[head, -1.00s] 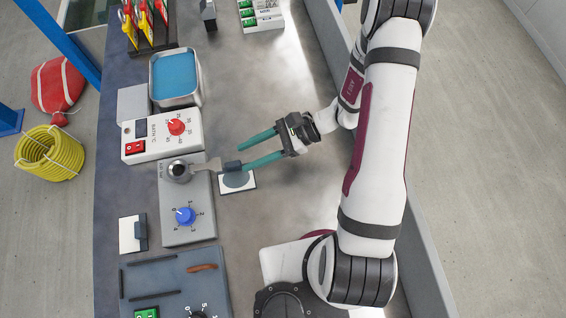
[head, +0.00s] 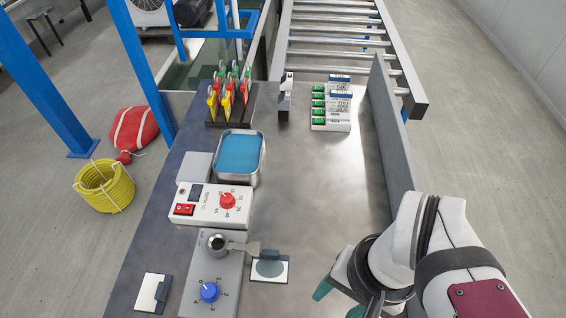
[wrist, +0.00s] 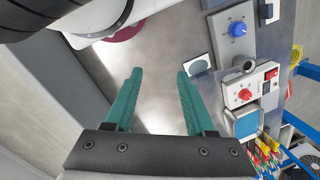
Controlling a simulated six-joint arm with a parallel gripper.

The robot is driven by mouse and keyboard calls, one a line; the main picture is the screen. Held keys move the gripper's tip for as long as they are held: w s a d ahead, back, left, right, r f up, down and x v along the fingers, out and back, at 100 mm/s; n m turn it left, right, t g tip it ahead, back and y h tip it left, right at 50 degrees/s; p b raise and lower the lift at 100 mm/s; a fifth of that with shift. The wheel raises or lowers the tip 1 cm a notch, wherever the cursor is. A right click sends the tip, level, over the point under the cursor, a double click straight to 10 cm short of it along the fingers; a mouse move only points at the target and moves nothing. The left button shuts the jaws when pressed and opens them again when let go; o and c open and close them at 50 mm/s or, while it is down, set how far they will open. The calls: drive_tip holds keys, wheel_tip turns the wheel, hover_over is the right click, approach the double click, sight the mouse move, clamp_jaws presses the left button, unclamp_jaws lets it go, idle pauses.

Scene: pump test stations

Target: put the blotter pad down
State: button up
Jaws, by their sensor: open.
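The blotter pad looks to be the white square pad (head: 268,275) with a grey round patch, lying flat on the bench. It also shows in the wrist view (wrist: 200,69). A flat metal arm with a dark block (head: 270,254) at its end reaches over the pad's far edge from the round metal fitting (head: 217,242). My gripper (head: 338,300) is to the right of the pad, clear of it and partly hidden by my arm. In the wrist view its teal fingers (wrist: 158,73) are apart with nothing between them.
A grey station with a blue knob (head: 209,292) stands left of the pad. Beyond are a red-knob heater box (head: 210,206), a blue-filled tray (head: 240,153) and a rack of coloured tools (head: 228,110). A wall (head: 388,130) edges the right. The bench's middle is clear.

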drive_tip(key=w+a+f+m+y, duration=0.2)
drive_tip(key=w+a+m, duration=0.2)
drive_tip(key=w+m, duration=0.45)
drive_tip(key=m, duration=0.3)
approach(273, 252)
drive_tip(key=shift+m+y, duration=0.3)
drive_tip(key=shift+m, duration=0.15)
drive_tip(key=x, duration=0.8)
drive_tip(key=shift+d+f, duration=0.15)
drive_tip(key=shift+f, duration=0.3)
clamp_jaws()
